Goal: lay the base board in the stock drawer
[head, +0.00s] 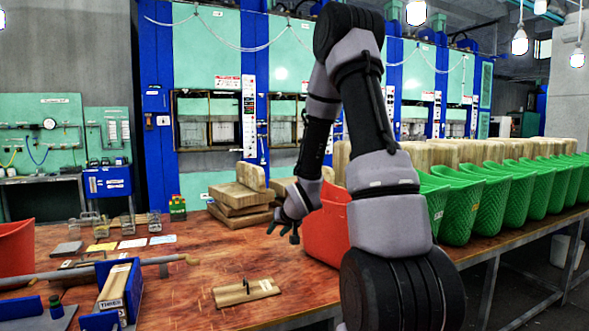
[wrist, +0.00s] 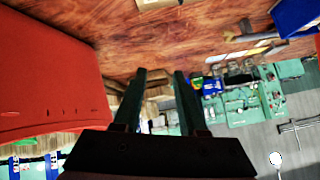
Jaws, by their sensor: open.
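A small flat wooden board (head: 262,288) with a dark upright peg lies on the front of the table; it looks like the base board. In the wrist view a pale board edge (wrist: 150,5) shows at the top, mostly cut off. My gripper (head: 283,232) is open and empty, above the table beside the red bin, behind and to the right of the board. Its two fingers (wrist: 160,75) stand apart in the wrist view. A blue open box (head: 134,291) holding a wooden piece is at the left; I cannot tell whether it is the stock drawer.
The red bin (head: 326,228) stands close to my gripper. Stacked wooden blocks (head: 240,200) lie behind it. Several green bins (head: 470,205) line the right side. A long grey bar (head: 60,273) and small cards (head: 132,243) lie at the left. The table middle (head: 225,255) is clear.

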